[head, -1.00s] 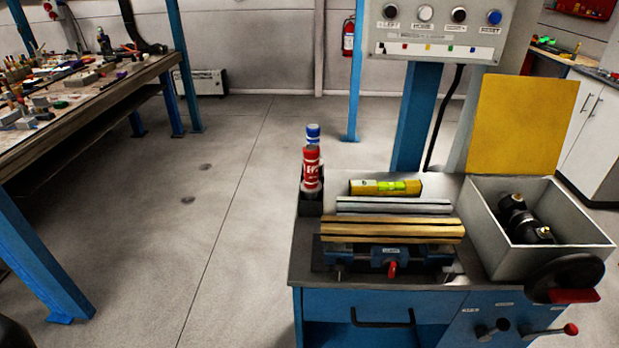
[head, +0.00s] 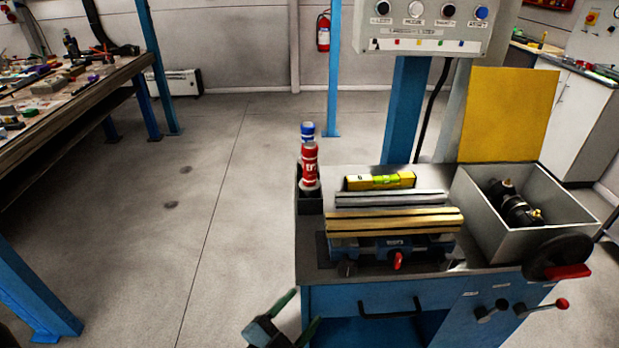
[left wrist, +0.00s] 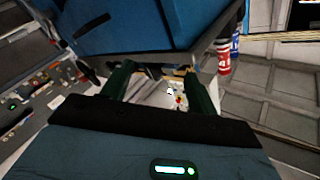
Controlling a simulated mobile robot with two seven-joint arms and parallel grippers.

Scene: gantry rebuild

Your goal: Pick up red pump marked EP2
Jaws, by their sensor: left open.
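No red pump marked EP2 can be made out. A red bottle with white lettering (head: 310,167) stands in a dark holder (head: 309,203) at the workbench's left back; I cannot read EP2 on it. It also shows at the upper right of the left wrist view (left wrist: 223,57). A black pump-like part with brassy ends (head: 514,205) lies in the grey bin (head: 575,226). My left gripper (head: 304,306) is open and empty, low beside the workbench's front left corner. Its green fingers also show in the left wrist view (left wrist: 158,68). My right gripper is not in view.
A blue-topped bottle (head: 307,131) stands behind the red one. A yellow level (head: 380,181), metal bars (head: 393,220) and a blue vise (head: 395,248) occupy the workbench (head: 312,271). A handwheel (head: 556,257) sticks out at right. The floor at left (head: 225,210) is clear.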

